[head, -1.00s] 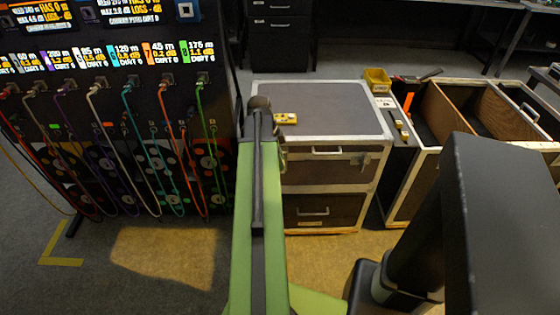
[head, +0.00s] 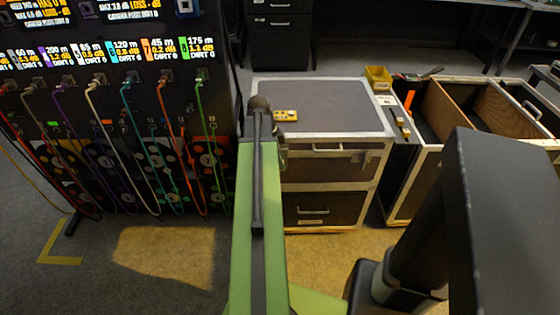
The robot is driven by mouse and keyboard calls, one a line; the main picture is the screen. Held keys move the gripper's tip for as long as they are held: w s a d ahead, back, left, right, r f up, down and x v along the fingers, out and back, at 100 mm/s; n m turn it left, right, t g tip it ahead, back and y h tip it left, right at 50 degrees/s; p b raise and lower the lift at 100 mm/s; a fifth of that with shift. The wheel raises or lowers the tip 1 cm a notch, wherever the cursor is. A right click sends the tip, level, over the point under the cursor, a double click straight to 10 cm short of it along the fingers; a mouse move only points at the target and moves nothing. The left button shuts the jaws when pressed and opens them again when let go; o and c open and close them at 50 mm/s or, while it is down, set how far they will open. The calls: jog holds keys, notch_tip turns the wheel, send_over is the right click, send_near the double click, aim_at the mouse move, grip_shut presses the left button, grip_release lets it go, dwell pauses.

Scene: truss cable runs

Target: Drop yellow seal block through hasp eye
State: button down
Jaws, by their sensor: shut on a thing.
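A small yellow block-like thing with dark spots (head: 285,116) lies on the top of the grey flight case, just right of my arm's dark end. I cannot tell whether it is the seal block. A small metal fitting (head: 357,157) shows at the right of the case's upper front; it may be the hasp, but its eye is too small to make out. My green arm reaches forward to the case's left edge. My gripper is hidden behind the arm, so its fingers and anything in them do not show.
The flight case (head: 325,92) has handled drawers. An open crate with wooden dividers (head: 448,108) stands right, beside a strip with small beige pieces (head: 398,118) and a yellow bin (head: 377,77). A rack of coloured cables (head: 130,140) stands left. Floor in front is clear.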

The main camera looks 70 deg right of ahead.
jog(key=c, duration=1.1)
grip_release()
jog(key=shift+d+r, duration=0.1)
jog(key=p+v, duration=0.4)
jog(key=shift+s+d+r, duration=0.15)
jog(key=shift+s+d, duration=0.05)
jog(key=shift+s, duration=0.2)
notch_tip(320, 180, up, 5)
jog(key=p, duration=0.5)
jog(key=shift+a, duration=0.1)
